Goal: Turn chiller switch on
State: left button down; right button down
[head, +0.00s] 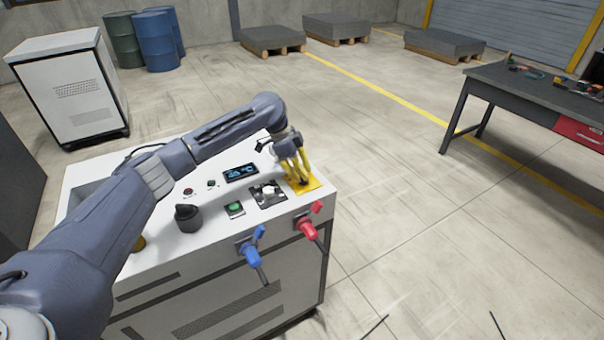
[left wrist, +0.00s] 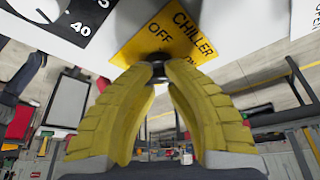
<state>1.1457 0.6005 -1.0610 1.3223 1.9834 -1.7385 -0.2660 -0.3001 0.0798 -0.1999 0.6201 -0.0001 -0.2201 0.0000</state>
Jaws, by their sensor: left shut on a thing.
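The chiller switch sits on a yellow plate (head: 315,184) at the right front corner of the white machine's top (head: 130,176). In the left wrist view the plate (left wrist: 185,25) reads "CHILLER" and "OFF"; the lower lettering is partly covered by the fingers. My left gripper (head: 303,181) reaches down onto the plate. Its yellow fingers are shut on the dark switch knob (left wrist: 158,70), which shows between the fingertips (left wrist: 156,74) in the left wrist view. The knob's pointing direction is hidden by the fingers. My right gripper is not in view.
Left of the plate are a white dial (head: 268,191), a green button (head: 234,208), a small display (head: 241,172) and a black knob (head: 188,218). Blue (head: 251,254) and red (head: 308,229) valve handles stick out in front. A workbench (head: 540,90) stands right; the floor between is clear.

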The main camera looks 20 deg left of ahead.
pick_arm(q)
jog(key=shift+f+m+g, duration=0.2)
jog(key=shift+m+g, duration=0.1)
jog(key=shift+m, duration=0.3)
jog(key=shift+a, duration=0.1)
jog(key=c, duration=0.9)
grip_release()
jog(key=shift+r, duration=0.1)
jog(key=shift+r, duration=0.1)
jog(key=v, duration=1.1)
jog(key=shift+r, duration=0.4)
jog(key=shift+w+a, duration=0.15)
